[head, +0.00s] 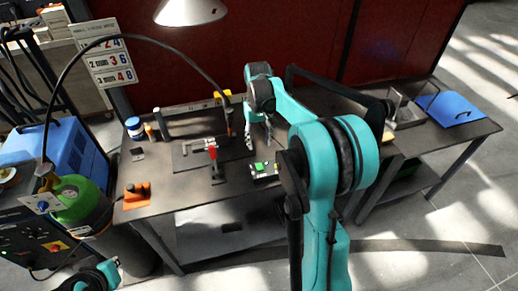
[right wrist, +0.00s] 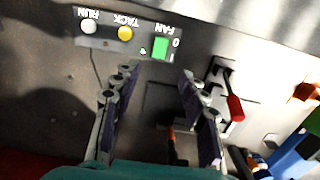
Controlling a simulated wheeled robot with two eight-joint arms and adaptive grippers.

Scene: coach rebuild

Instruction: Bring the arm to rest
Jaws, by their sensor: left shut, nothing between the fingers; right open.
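My right arm comes in from the lower right of the head view. Its gripper (head: 259,141) hangs over the table, behind the control box. In the right wrist view the gripper (right wrist: 158,84) shows its two fingers spread apart, with nothing between them. The control box (head: 265,178) stands on the table; it also shows in the right wrist view (right wrist: 103,33), upside down, with a white button, a yellow button and a green switch. The box lies beyond the fingertips, apart from them. My left gripper is not clearly seen; a teal part lies at the head view's lower-left corner.
A red-handled clamp (head: 211,152) stands left of the right gripper on a dark plate (head: 184,161). An orange block (head: 137,194) is at the table's left end. A green cylinder (head: 80,199) and blue machine (head: 62,152) stand left. A blue sheet (head: 450,107) lies far right.

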